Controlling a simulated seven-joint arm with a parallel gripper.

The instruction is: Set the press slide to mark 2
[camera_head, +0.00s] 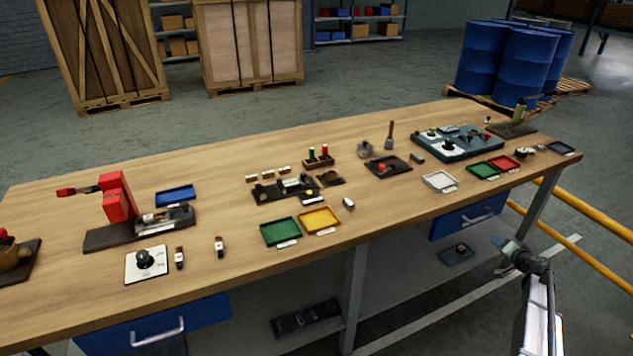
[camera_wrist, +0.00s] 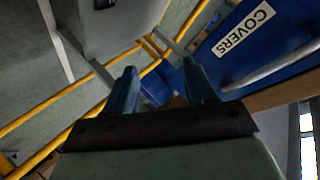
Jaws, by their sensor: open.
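A red press (camera_head: 118,197) with a red lever stands on a dark base (camera_head: 108,238) at the left of the workbench. A grey metal carriage (camera_head: 165,218) sits on the base to the right of the red body; it may be the slide. Its marks are too small to read. My gripper (camera_head: 498,241) is off the front right edge of the bench, far from the press. In the wrist view, my gripper (camera_wrist: 160,82) has its two fingers apart with nothing between them. The press is not in the wrist view.
A white plate with a black knob (camera_head: 145,260) lies in front of the press. A blue tray (camera_head: 176,195) is behind it. Trays and small parts cover the middle and right of the bench. A blue drawer labelled COVERS (camera_wrist: 245,35) and yellow rails (camera_wrist: 80,88) are near my gripper.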

